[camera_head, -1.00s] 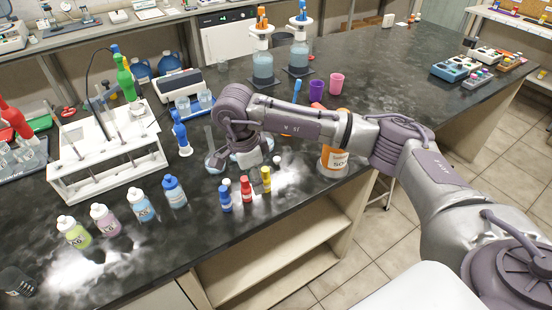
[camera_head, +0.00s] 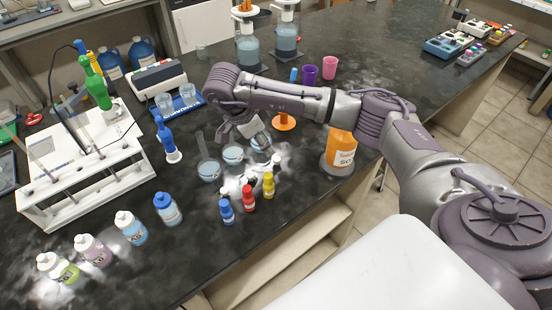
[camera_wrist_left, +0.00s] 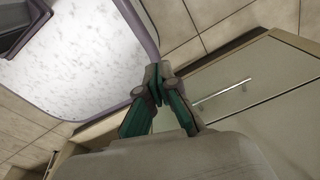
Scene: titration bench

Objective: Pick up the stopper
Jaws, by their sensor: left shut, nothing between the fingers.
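My right gripper (camera_head: 246,133) hangs over the bench among the small beakers, above and behind the small vials. Its fingertips are too small and partly covered to show whether it is open or holds anything. A small white round piece (camera_head: 277,158) beside the yellow vial (camera_head: 268,186) may be the stopper; I cannot tell for sure. My left gripper (camera_wrist_left: 157,88) shows only in the left wrist view, shut and empty, with its fingers together above the floor, away from the bench top.
A red vial (camera_head: 248,199) and a blue vial (camera_head: 227,211) stand in front of the beakers (camera_head: 209,170). An orange-labelled bottle (camera_head: 341,149) stands under my right forearm. A white rack (camera_head: 85,175) is at left. The right bench top is mostly clear.

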